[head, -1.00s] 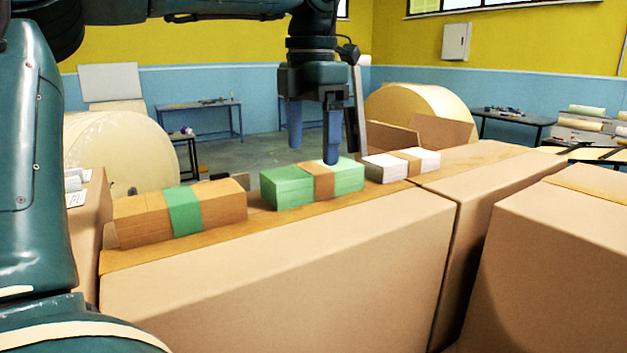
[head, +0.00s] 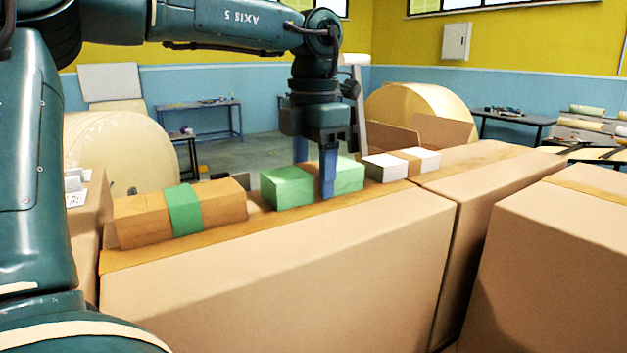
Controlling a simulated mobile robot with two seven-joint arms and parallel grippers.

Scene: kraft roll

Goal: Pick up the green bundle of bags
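The green bundle of bags (head: 288,187), with a brown band around its middle, lies on top of a long cardboard box (head: 290,262). My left gripper (head: 314,178) points down over it, fingers apart. One blue finger is in front of the bundle and covers most of the band; the other goes down behind it, its tip hidden. I cannot tell whether the fingers touch the bundle. The bundle rests on the box top. My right gripper is not in view.
A brown bundle with a green band (head: 222,203) lies to the left on the same box. A white bundle with a brown band (head: 385,167) lies close on the right. More boxes stand at the right, including a large carton (head: 560,270). Big paper rolls stand behind.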

